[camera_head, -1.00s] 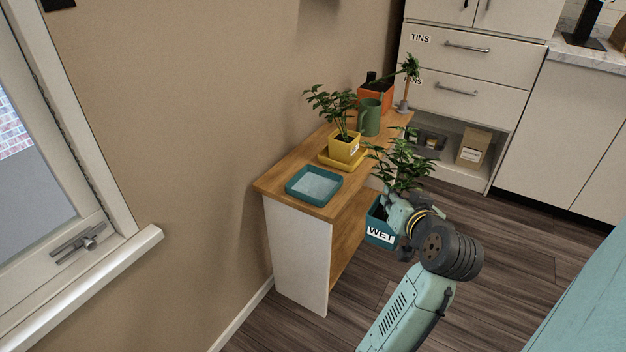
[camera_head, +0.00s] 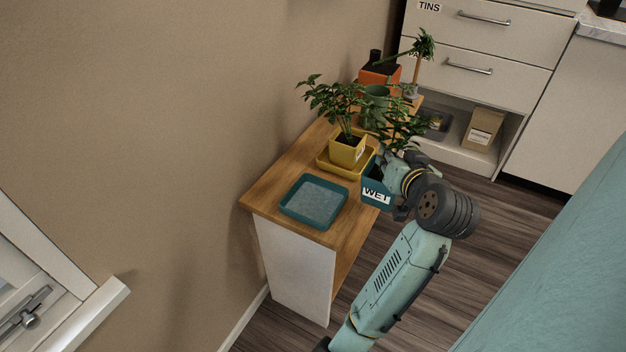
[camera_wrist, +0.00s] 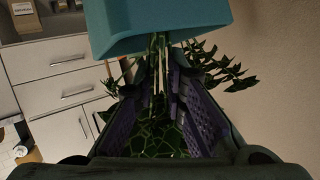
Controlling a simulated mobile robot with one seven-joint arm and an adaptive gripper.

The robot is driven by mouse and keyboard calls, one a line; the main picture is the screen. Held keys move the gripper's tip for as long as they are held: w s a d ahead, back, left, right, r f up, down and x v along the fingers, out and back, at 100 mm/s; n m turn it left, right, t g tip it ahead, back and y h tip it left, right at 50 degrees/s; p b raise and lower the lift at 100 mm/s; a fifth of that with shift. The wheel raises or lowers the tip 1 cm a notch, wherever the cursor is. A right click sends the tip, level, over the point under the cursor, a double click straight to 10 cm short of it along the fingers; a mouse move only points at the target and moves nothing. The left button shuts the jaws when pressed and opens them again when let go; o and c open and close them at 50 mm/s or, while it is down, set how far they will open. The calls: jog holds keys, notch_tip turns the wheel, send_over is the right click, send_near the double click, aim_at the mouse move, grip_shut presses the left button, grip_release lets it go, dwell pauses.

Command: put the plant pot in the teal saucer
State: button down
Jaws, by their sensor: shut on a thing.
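The teal plant pot (camera_head: 374,190) with a "WET" label and a leafy plant is held by my gripper (camera_head: 386,170) at the right edge of the wooden cabinet top. In the wrist view the pot (camera_wrist: 158,28) is at the top, and my gripper (camera_wrist: 170,100) is shut around the plant's stems beside it. The head view hides the fingertips behind the wrist and leaves. The teal saucer (camera_head: 313,200) is square, shallow and empty. It lies on the near end of the cabinet top, left of the held pot and apart from it.
A yellow pot (camera_head: 347,150) with a plant stands in a yellow saucer (camera_head: 327,166) just behind the teal saucer. The wall (camera_head: 200,110) runs along the cabinet's left side.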

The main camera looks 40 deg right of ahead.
jog(key=w+a+f+p, duration=0.2)
jog(key=w+a+f, duration=0.2)
jog(key=w+a, duration=0.6)
jog(key=shift+w+f, duration=0.35)
jog(key=shift+w, duration=0.65)
jog(key=shift+f, duration=0.2)
jog(key=c, duration=1.6)
grip_release()
jog(key=shift+c, duration=0.2)
